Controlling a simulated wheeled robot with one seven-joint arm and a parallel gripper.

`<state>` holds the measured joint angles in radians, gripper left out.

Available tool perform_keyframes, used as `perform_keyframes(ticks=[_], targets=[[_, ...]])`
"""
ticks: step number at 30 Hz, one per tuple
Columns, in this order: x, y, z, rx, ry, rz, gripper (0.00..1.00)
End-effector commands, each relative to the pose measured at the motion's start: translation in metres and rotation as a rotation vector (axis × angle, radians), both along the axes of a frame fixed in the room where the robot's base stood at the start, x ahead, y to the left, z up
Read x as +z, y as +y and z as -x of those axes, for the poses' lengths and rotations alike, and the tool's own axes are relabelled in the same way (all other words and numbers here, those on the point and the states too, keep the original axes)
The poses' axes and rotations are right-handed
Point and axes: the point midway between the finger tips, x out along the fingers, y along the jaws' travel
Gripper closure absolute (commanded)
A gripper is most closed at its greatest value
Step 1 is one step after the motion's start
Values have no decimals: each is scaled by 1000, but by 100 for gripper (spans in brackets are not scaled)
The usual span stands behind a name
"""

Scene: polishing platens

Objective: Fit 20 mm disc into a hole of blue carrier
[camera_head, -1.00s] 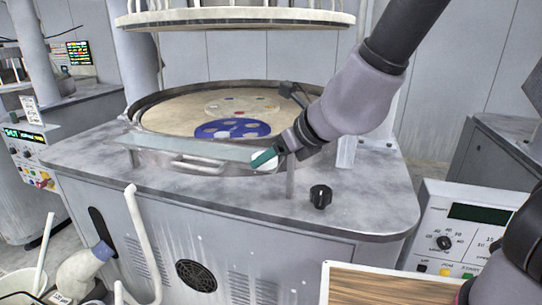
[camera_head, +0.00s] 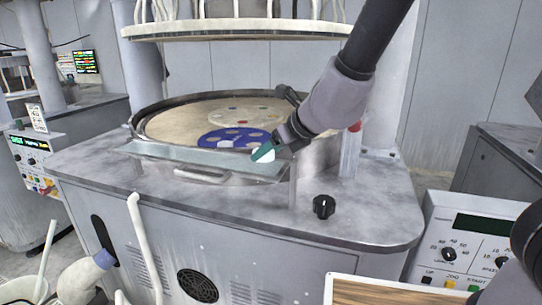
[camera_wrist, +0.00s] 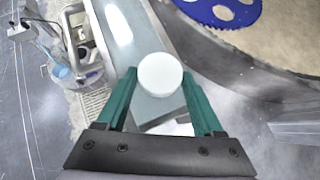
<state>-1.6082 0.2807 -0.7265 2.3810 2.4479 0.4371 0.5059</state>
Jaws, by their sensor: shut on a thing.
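My gripper (camera_wrist: 160,85) is shut on a white disc (camera_wrist: 160,73), held between its green fingertips. In the head view the disc (camera_head: 263,154) and the gripper are over the front ledge of the platen machine, at its right part. The blue carrier (camera_head: 236,138) lies on the round beige platen (camera_head: 165,125), behind and left of the gripper. The carrier has several round holes. In the wrist view only part of the carrier (camera_wrist: 226,22) shows at the top right, apart from the disc.
A pale carrier (camera_head: 240,114) with small coloured spots lies behind the blue one. The platen's raised metal rim and the flat front ledge (camera_head: 185,152) lie between gripper and platen edge. A ring-shaped upper plate (camera_head: 235,30) hangs above. A black knob (camera_head: 324,207) stands on the machine's top.

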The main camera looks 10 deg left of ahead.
Motion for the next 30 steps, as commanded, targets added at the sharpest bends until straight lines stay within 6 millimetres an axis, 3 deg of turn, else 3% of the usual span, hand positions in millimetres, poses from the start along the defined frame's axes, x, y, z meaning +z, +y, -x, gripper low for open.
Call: perform_keyframes(ticks=[30], targets=[[0, 40, -95, -1, -1, -1, 80]])
